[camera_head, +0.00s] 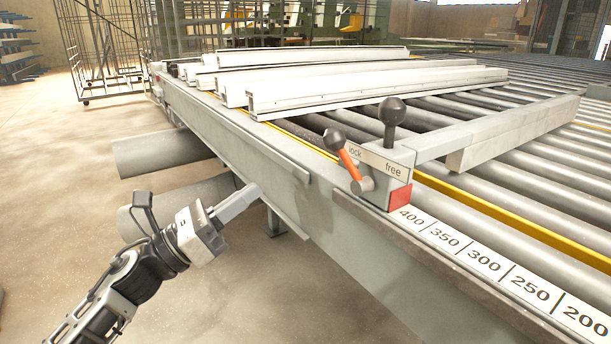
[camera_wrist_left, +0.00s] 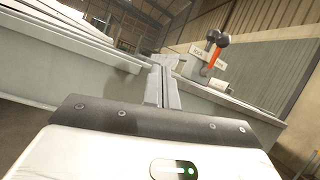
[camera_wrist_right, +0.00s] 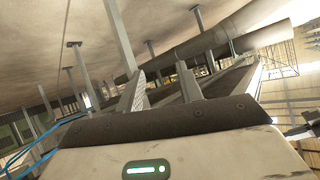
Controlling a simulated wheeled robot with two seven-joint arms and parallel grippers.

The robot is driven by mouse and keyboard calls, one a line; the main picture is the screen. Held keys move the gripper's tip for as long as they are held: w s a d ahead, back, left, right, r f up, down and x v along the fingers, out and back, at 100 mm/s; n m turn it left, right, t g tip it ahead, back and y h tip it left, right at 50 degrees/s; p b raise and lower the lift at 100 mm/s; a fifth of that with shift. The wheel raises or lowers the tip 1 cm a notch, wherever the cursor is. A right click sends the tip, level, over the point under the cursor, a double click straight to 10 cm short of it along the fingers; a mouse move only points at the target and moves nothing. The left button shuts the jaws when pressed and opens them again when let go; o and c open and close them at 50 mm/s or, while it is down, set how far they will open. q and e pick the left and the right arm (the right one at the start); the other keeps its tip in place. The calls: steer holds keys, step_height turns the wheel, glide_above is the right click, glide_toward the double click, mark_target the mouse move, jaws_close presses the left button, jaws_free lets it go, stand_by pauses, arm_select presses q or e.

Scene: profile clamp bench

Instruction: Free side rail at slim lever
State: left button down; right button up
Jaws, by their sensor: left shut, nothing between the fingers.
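The slim lever (camera_head: 349,164) has an orange arm and a black ball knob. It leans up and left from its pivot, with its knob near the "lock" end of the label on the clamp block (camera_head: 400,190). The slim lever (camera_wrist_left: 214,57) also shows in the left wrist view. A grey side rail (camera_head: 515,130) extends from the block over the rollers. My left gripper (camera_head: 254,190) is shut and empty, left of the bench beam and apart from the lever. My right gripper (camera_wrist_right: 160,88) is open and empty; it is outside the head view.
A thicker post with a black ball knob (camera_head: 391,111) stands on the block beside the lever. White profiles (camera_head: 370,88) lie on the rollers behind. The bench beam (camera_head: 330,215) runs between my left gripper and the lever. A number scale (camera_head: 480,258) lies right of the block.

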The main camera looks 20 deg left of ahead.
mark_target(348, 161)
arm_select(q)
steer(key=r+m+g+h, duration=0.1)
steer(key=m+g, duration=0.1)
steer(key=m, duration=0.4)
steer(key=s+r+m+g+b, duration=0.1)
steer(key=r+m+g, duration=0.1)
steer(key=m, duration=0.5)
steer(key=a+r+m+g+h, duration=0.1)
steer(key=r+m+g, duration=0.1)
steer(key=m, duration=0.4)
steer(key=shift+s+a+r+g+h+b, duration=0.1)
steer(key=shift+s+r+g+h+b, duration=0.2)
steer(key=shift+g, duration=0.5)
arm_select(e)
steer(key=shift+a+f, duration=0.15)
steer(key=shift+f, duration=0.1)
arm_select(q)
steer(key=shift+f, duration=0.1)
steer(key=w+d+r+p, duration=0.1)
steer(key=d+r+p, duration=0.1)
steer(key=d, duration=0.3)
steer(key=w+d+r+p, duration=0.1)
steer(key=d+p, duration=0.3)
steer(key=d, duration=0.2)
steer(key=shift+r, duration=0.35)
arm_select(e)
steer(key=shift+d+r, duration=0.15)
steer(key=shift+r, duration=0.45)
steer(key=shift+d+r, duration=0.15)
steer(key=shift+r, duration=0.45)
